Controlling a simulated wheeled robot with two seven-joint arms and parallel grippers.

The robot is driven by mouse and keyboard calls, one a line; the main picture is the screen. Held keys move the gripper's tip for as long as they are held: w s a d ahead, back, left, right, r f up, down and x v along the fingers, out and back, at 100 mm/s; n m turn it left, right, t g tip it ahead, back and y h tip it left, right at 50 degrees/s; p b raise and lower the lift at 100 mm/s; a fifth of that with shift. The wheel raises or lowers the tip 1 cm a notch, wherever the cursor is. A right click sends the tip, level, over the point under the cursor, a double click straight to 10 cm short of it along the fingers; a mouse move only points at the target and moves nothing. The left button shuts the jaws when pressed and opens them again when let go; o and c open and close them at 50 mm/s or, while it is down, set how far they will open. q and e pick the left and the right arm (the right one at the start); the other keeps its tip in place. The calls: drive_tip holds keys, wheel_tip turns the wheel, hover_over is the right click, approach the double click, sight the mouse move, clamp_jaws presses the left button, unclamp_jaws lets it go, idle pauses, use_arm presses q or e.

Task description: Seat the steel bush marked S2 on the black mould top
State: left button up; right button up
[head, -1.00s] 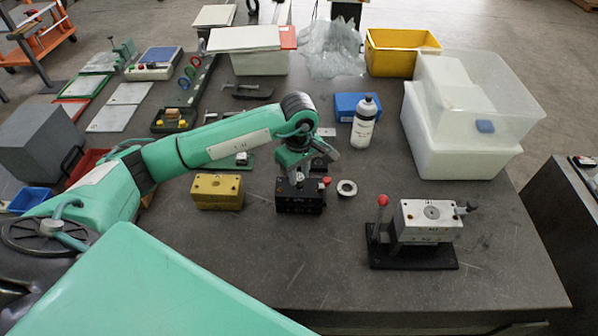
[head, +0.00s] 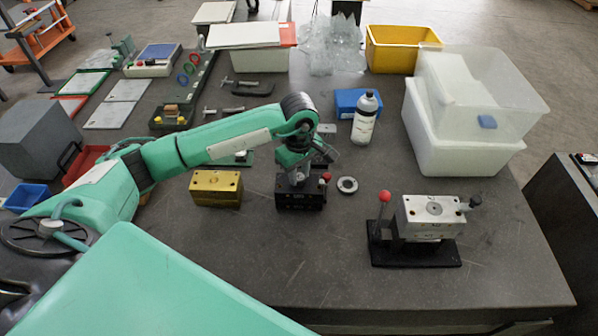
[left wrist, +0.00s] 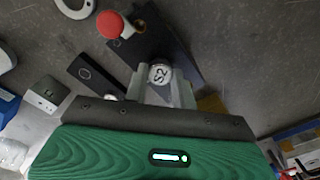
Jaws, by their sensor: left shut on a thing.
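The steel bush marked S2 (left wrist: 160,73) is between the fingertips of my left gripper (left wrist: 160,92) in the left wrist view, with its marked end showing. My left gripper (head: 294,180) is shut on it, right over the black mould (head: 302,199) in the head view. The black mould also shows behind the bush in the left wrist view (left wrist: 158,42), with a red-knobbed lever at its side. The fingers hide the bush in the head view and part of the mould top. I cannot tell whether the bush touches the mould. My right gripper is not in view.
A yellow mould (head: 216,188) stands left of the black one. A steel ring (head: 347,185) lies close to its right. A silver mould (head: 430,217) on a black base with a red-knobbed lever stands further right. A bottle (head: 365,118) stands behind. The front table area is clear.

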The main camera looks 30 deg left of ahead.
use_arm(q)
drive_tip(key=shift+f+b, duration=0.35)
idle(0.3)
drive_tip(key=o, duration=1.1)
